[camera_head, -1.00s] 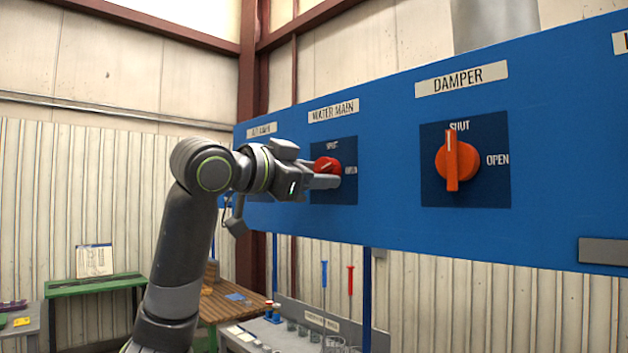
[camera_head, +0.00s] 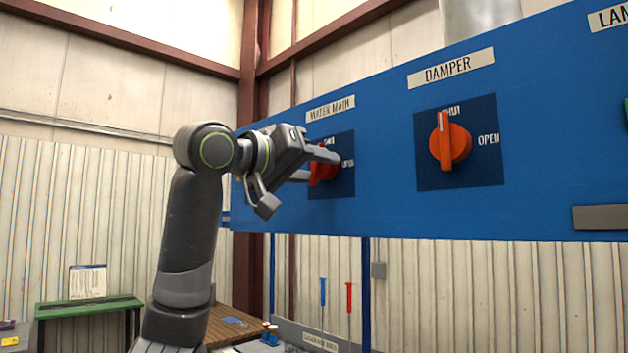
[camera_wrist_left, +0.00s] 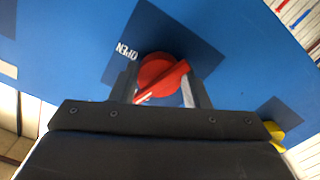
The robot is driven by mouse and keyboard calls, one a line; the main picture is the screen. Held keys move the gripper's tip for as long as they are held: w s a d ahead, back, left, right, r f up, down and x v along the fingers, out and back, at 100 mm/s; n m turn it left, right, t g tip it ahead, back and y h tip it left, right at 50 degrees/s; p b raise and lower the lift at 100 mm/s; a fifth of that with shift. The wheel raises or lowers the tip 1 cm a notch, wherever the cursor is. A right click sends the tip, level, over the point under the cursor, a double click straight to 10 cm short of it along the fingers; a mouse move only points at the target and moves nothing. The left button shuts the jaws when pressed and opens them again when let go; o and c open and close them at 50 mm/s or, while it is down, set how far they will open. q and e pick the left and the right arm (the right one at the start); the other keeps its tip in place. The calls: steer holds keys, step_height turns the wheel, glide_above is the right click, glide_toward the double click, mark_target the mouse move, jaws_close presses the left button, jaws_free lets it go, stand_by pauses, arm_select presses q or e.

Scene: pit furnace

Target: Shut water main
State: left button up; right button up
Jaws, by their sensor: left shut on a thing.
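The red water main knob (camera_head: 323,172) sits on a dark blue square plate (camera_head: 345,183) under the "WATER MAIN" label (camera_head: 330,109). The plate reads SHUT at the top and OPEN at the right, partly covered. My left gripper (camera_head: 318,166) reaches in from the left and is shut on this knob, one finger on each side. In the left wrist view the round red knob (camera_wrist_left: 153,69) and its raised handle bar lie between the two fingers. The handle's exact angle is partly hidden in the head view. My right gripper is not in view.
The orange damper knob (camera_head: 448,146) is on the same blue panel (camera_head: 400,210) to the right, its bar near SHUT. A yellow thing (camera_wrist_left: 274,131) shows beside my gripper in the wrist view. A green bench (camera_head: 92,305) and a wooden table (camera_head: 228,328) stand low behind.

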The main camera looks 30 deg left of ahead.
arm_select(q)
steer(key=shift+r+n+b, duration=0.1)
steer(key=shift+n+b, duration=0.9)
steer(key=shift+n, duration=0.7)
steer(key=o, duration=0.9)
steer(key=shift+o, duration=0.4)
steer(key=shift+s+b, duration=0.3)
steer(key=shift+b, duration=0.05)
steer(key=b+v, duration=0.7)
steer(key=v, duration=1)
